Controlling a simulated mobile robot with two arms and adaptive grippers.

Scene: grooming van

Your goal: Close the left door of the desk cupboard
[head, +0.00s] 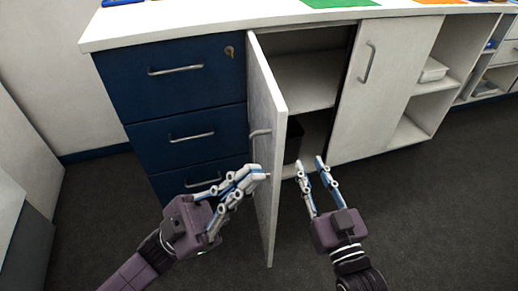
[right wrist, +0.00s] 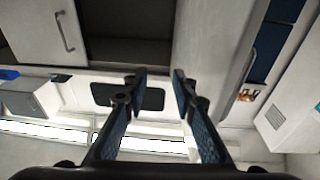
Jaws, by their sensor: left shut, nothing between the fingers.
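The left door (head: 265,100) of the desk cupboard stands wide open, jutting out from the cabinet beside the blue drawers, with a bar handle (head: 260,133) on its left face. My left gripper (head: 262,172) is shut and empty, with its fingertips at the left face of the door below the handle; I cannot tell whether they touch. My right gripper (head: 310,163) is open and empty, to the right of the door and in front of the cupboard opening. In the right wrist view the open door (right wrist: 212,65) is to the right of the fingers (right wrist: 159,76).
The right cupboard door (head: 362,90) is shut. Blue drawers (head: 175,75) are left of the opening, with a key in the top lock. Open shelves (head: 425,85) are to the right. The dark floor in front is clear.

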